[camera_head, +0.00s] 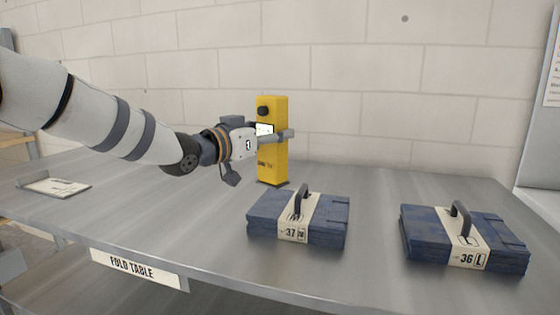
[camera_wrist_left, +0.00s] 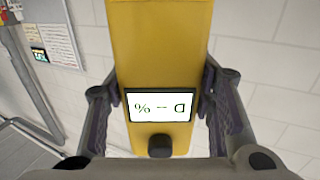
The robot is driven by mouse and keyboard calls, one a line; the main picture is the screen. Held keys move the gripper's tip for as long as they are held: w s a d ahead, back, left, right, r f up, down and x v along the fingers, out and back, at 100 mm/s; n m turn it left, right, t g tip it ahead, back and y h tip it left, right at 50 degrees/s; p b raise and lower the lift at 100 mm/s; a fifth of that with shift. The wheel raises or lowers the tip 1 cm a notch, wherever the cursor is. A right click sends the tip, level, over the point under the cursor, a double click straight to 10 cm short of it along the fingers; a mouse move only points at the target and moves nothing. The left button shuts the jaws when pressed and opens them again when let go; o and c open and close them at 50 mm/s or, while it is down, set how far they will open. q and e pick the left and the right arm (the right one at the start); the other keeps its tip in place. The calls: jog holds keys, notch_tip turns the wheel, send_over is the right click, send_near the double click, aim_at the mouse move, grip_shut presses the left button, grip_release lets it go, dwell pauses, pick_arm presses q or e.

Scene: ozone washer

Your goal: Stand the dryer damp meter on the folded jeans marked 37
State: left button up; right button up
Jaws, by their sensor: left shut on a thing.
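The yellow dryer damp meter (camera_head: 272,165) stands upright at the back of the fold table, behind the folded jeans marked 37; I cannot tell whether its base touches the table. My left gripper (camera_head: 277,136) is shut on it around its middle. In the left wrist view the meter (camera_wrist_left: 160,45) sits between both fingers of the gripper (camera_wrist_left: 160,95), its screen (camera_wrist_left: 159,106) upside down. The folded jeans marked 37 (camera_head: 262,214) are a flat blue stack with a cream band and a dark handle on top. My right gripper is not in view.
Folded jeans marked 36 (camera_head: 420,236) with a similar band and handle lie to the right. A flat card (camera_head: 56,186) lies at the table's left. The grey fold table (camera_head: 180,215) is bare around the stacks; a block wall stands behind.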

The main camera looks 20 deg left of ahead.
aim_at(273, 155)
pick_arm(q)
jog(key=shift+w+a+f, duration=0.15)
jog(key=shift+w+f, duration=0.7)
jog(key=shift+f, duration=0.05)
jog(key=shift+w+f, duration=0.15)
jog(key=shift+f, duration=0.75)
jog(key=shift+w+f, duration=0.15)
jog(key=shift+f, duration=0.7)
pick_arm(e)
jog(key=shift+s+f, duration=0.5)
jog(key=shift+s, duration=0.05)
pick_arm(q)
jog(key=shift+f, duration=0.15)
jog(key=o, duration=1.3)
jog(key=shift+o, duration=0.2)
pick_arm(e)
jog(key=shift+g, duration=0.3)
